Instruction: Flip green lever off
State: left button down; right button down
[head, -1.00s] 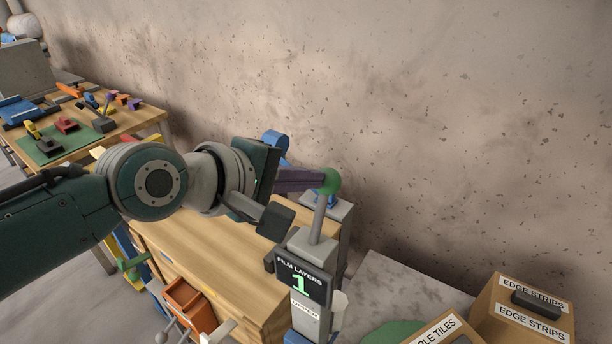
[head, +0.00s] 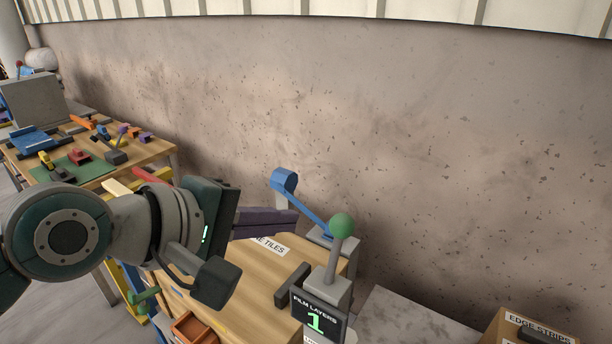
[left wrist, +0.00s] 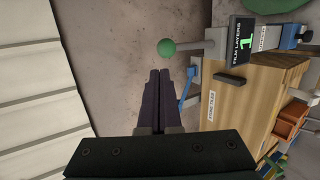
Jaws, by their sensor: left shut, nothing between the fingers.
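The green lever is a grey rod with a green ball knob (head: 342,226) on top. It stands nearly upright on a grey post with a dark "FILM LAYERS 1" display (head: 317,316). In the left wrist view the green knob (left wrist: 166,47) lies just beyond and slightly right of the fingertips. My left gripper (head: 296,217) has its purple fingers shut with nothing between them. In the head view its tips end left of the knob, with a visible gap. The fingers also show in the left wrist view (left wrist: 159,74). My right gripper is in neither view.
A blue lever (head: 285,181) on a grey base stands behind the green one. A wooden box labelled "TILES" (head: 285,275) is below my gripper. A workbench with tools (head: 150,158) is at the left, an "EDGE STRIPS" box (head: 530,325) at the lower right. A bare wall is behind.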

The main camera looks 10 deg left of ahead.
pick_arm(q)
jog(key=shift+v, duration=1.95)
jog(key=shift+w+r, duration=0.1)
jog(key=shift+r, duration=0.05)
